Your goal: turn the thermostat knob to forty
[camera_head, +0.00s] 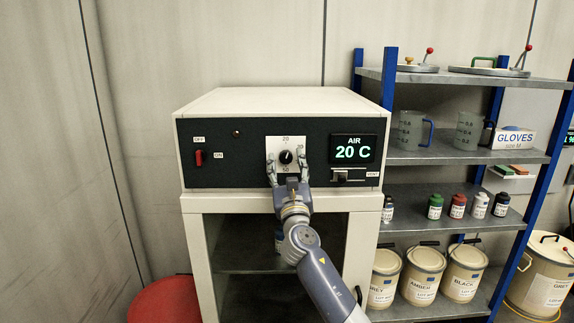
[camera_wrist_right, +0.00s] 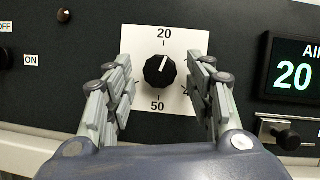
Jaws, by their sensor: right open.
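The thermostat knob (camera_head: 286,157) is black and round on a white dial plate (camera_head: 273,143) of the dark control panel. In the right wrist view the knob (camera_wrist_right: 159,71) has a white pointer line aimed up, near the 20 mark. A 50 shows below it, and the right-hand marks are partly hidden by a finger. My right gripper (camera_wrist_right: 163,88) is open, one finger on each side of the knob with gaps between. In the head view my right gripper (camera_head: 287,170) is in front of the dial. The display (camera_head: 354,149) reads AIR 20 C. My left gripper is not in view.
A red switch (camera_head: 199,158) is left on the panel, beside OFF and ON labels. A vent slider (camera_head: 340,175) sits below the display. A shelf rack (camera_head: 460,155) with jugs, bottles and tubs stands right. A red round object (camera_head: 165,301) is at lower left.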

